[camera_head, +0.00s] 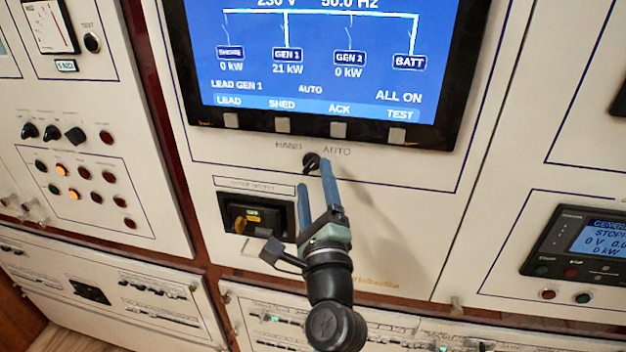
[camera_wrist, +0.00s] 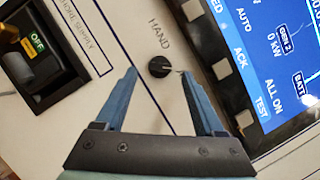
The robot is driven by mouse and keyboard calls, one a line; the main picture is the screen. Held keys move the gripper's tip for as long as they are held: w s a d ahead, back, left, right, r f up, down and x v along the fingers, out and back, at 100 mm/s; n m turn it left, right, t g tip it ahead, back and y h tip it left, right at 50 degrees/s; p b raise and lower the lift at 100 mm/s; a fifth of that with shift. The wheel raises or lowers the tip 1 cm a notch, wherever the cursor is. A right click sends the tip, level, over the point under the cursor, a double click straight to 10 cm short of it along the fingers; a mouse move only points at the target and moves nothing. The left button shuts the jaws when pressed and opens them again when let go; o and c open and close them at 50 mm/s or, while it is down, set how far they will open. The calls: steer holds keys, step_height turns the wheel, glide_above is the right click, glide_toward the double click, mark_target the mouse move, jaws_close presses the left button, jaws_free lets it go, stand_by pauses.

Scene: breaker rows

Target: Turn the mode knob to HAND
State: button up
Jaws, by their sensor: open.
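The mode knob (camera_head: 311,161) is a small round black knob on the cream panel below the screen, between the labels HAND on its left and AUTO on its right. It also shows in the wrist view (camera_wrist: 159,67), with HAND readable beside it. My gripper (camera_head: 314,173) is open, its two blue fingers pointing at the panel. In the wrist view the knob appears between the fingertips (camera_wrist: 158,73), with a gap on each side. I cannot tell how deep the fingertips reach around it. The AUTO label is hidden in the wrist view.
The screen (camera_head: 320,60) above reads AUTO and has several grey buttons under it. A recessed shore supply switch (camera_head: 240,219) with a yellow handle sits left of my gripper, marked OFF in the wrist view. Breaker rows (camera_head: 150,300) lie below. The panel right of the knob is clear.

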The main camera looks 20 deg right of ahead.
mark_target(311, 165)
steer(key=shift+x, duration=1.1)
jaws_close()
